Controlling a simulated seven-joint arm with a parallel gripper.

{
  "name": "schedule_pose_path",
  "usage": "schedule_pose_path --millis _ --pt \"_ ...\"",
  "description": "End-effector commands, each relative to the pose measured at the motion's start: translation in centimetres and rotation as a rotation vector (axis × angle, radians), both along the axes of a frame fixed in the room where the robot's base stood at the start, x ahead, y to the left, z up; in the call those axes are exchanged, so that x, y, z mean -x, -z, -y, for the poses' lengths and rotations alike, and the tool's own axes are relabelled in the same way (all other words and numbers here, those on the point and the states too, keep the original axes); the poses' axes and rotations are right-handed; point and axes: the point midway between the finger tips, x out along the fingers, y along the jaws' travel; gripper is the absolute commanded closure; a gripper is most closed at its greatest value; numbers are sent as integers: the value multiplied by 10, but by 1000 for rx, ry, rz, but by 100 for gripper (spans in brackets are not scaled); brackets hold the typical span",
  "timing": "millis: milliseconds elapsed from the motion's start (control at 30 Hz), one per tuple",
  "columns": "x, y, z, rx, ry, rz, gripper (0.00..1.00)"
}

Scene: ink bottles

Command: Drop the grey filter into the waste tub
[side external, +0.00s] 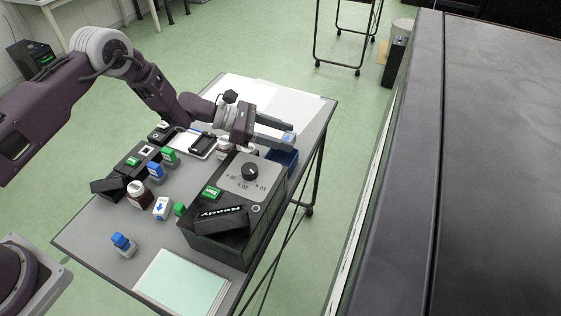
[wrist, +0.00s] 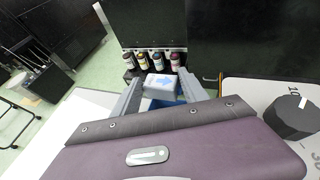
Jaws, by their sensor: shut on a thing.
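My gripper (side external: 274,137) is shut on the grey filter (wrist: 161,82), a pale grey block with a blue arrow on its face. In the wrist view the filter sits between my two fingertips (wrist: 160,88). In the side view only a small pale and blue part of the filter (side external: 288,137) shows at the finger ends. The blue waste tub (side external: 284,160) stands at the table's right edge, below my fingers. In the wrist view a strip of blue tub (wrist: 163,104) shows just under the filter; the rest of it is hidden.
A black box with a dial (side external: 250,172) stands in front of the tub. Stamps, bottles and a white block with a blue arrow (side external: 161,208) crowd the table's left half. Several ink bottles (wrist: 157,60) stand beyond my fingers. White sheets (side external: 285,100) cover the far table end.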

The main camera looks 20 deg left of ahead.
Motion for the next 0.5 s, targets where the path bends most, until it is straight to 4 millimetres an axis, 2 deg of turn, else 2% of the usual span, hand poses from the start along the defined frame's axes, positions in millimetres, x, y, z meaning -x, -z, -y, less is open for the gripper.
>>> schedule_pose_path --millis 100,133,233,500 --pt "0 0 0 0 0 0 89" --pt "0 0 0 0 0 0 43" --pt "0 0 0 0 0 0 24" --pt "0 -1 -1 0 0 0 24"
